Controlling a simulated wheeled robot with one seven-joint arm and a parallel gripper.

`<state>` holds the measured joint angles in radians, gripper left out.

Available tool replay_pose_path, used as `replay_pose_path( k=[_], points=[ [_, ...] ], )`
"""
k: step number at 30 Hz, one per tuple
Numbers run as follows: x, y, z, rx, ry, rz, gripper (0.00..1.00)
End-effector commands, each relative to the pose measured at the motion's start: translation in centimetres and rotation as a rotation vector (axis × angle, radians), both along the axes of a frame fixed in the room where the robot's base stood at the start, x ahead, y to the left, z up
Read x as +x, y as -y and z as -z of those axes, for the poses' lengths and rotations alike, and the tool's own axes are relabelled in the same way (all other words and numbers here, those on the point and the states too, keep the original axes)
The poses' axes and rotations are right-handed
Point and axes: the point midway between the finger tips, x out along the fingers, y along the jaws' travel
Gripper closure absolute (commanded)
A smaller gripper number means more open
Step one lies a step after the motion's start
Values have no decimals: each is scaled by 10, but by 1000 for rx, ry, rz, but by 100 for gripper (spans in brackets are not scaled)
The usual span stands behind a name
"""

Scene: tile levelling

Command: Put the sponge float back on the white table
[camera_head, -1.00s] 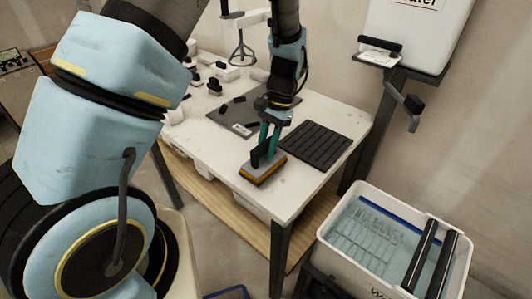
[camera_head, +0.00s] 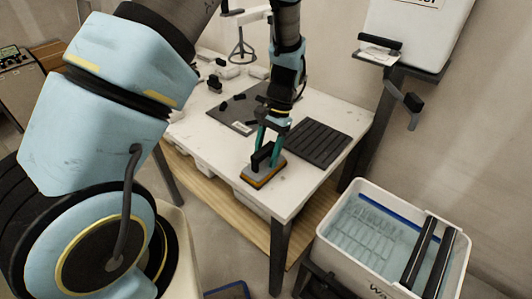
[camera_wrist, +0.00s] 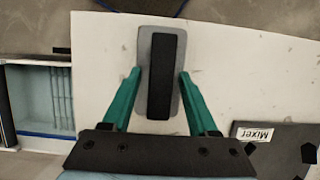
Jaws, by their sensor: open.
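The sponge float (camera_head: 264,171), with an orange-brown sponge base, a grey plate and a black handle, lies flat on the white table (camera_head: 285,197) near its front edge. In the wrist view the float (camera_wrist: 145,45) lies on the white surface, its black handle between and beyond the fingertips. My gripper (camera_head: 268,146) points down just above the float. Its green fingers also show in the wrist view (camera_wrist: 159,75), spread apart on either side of the handle, with gaps to both sides.
A black ribbed mat (camera_head: 318,143) lies right of the float, and a dark grey mat (camera_head: 232,114) with small items lies behind. A white water tub (camera_head: 330,245) with black rollers stands at the lower right.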

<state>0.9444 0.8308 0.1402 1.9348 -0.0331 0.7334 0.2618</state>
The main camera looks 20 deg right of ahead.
Motion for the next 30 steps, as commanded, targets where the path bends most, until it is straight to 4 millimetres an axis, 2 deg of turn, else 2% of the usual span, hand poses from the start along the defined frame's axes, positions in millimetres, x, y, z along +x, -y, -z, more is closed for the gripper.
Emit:
replay_pose_path(
  k=[8, 21, 25, 30],
  points=[
    [2, 4, -10, -3, 3, 0, 40],
    [17, 30, -90, -4, 3, 0, 40],
    [20, 35, -106, -2, 2, 0, 40],
    [21, 37, -115, 0, 1, 0, 40]
  ],
)
